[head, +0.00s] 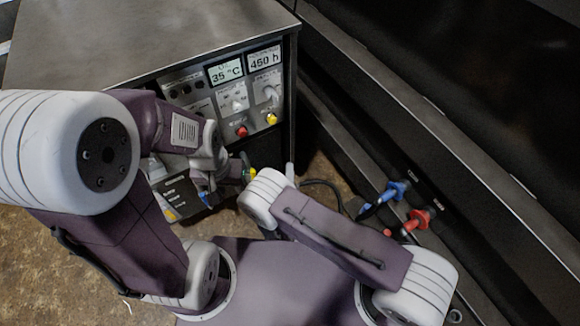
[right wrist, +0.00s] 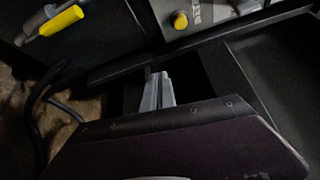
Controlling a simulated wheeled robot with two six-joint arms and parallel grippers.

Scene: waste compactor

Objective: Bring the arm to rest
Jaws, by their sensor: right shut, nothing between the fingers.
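My left arm comes in from the left in the head view. My left gripper (head: 207,188) is in front of the cabinet's lower face, small and partly hidden by its wrist, beside a small blue part; I cannot tell whether its jaws are open. My right arm (head: 335,235) is folded across the lower middle, its forearm and most of the gripper hidden behind its elbow. In the right wrist view my right gripper (right wrist: 158,92) shows as pale grey fingers shut together with nothing between them, close to dark surfaces.
A cabinet (head: 130,35) has displays reading 35 °C and 450 h, a red knob (head: 241,131) and a yellow knob (head: 271,119). Blue (head: 386,197) and red (head: 412,221) plugs sit at the dark wall on the right. A yellow-handled part (right wrist: 62,20) is at upper left in the wrist view.

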